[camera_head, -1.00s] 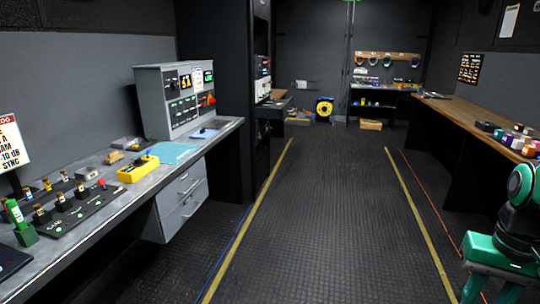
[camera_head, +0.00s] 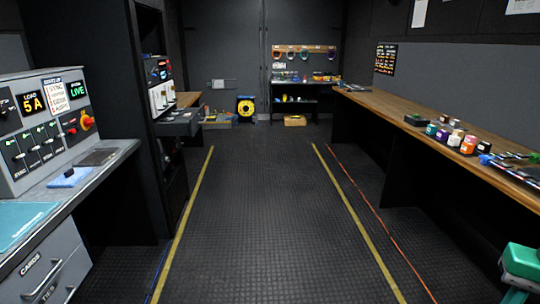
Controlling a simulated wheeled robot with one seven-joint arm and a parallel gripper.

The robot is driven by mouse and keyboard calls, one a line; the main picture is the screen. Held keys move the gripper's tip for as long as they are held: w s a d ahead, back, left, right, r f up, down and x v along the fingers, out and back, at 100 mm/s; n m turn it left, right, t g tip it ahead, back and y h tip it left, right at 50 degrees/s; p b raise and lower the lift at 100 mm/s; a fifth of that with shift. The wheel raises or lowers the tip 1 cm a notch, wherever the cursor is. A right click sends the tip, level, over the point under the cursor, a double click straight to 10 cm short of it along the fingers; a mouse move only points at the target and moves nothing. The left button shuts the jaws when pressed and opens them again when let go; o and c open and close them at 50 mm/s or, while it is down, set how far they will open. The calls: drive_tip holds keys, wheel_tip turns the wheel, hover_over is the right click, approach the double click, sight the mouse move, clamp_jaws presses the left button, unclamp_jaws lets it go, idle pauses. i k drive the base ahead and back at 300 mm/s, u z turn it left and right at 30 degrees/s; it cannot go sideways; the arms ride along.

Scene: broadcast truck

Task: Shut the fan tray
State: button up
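A dark, flat tray (camera_head: 178,122) sticks out to the right from the tall black equipment rack (camera_head: 92,120) on the left; it looks like the fan tray, pulled out. White-faced modules (camera_head: 162,96) sit just above it in the rack. Its front details are too small to read. A teal part of my arm shows at the bottom right edge, far from the rack. My gripper is not in view.
A grey desk with a control console (camera_head: 45,125) stands at near left. A long wooden bench (camera_head: 440,125) with coloured jars runs along the right. The black floor between yellow lines is clear.

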sight(177, 122)
drive_tip(key=z, duration=0.05)
drive_tip(key=i, duration=2.3)
drive_tip(key=u, duration=0.95)
drive_tip(key=i, duration=0.75)
drive_tip(key=u, duration=0.3)
drive_tip(key=k, duration=1.1)
drive_tip(key=u, duration=0.85)
drive_tip(key=i, duration=1.85)
drive_tip(key=z, duration=0.7)
